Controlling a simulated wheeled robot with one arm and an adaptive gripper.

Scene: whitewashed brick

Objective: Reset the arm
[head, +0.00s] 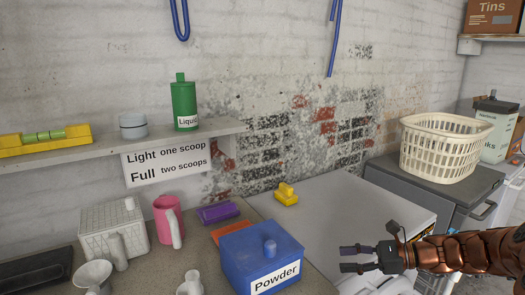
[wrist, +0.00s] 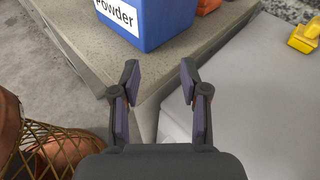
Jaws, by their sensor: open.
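My gripper (head: 350,258) is at the lower right in the head view, reached out to the left over the light grey appliance top. Its two dark fingers are apart with nothing between them. The wrist view also shows the open gripper (wrist: 158,82), pointing toward the counter corner. A blue box labelled Powder (head: 262,255) stands on the counter to the left of the gripper, apart from it. The box also shows at the top of the wrist view (wrist: 165,22).
A yellow object (head: 286,194) lies on the appliance top. A pink mug (head: 167,222), a white box (head: 112,232) and a purple block (head: 217,213) are on the counter. A cream basket (head: 442,148) stands at the right. A shelf holds a green Liquid bottle (head: 184,102).

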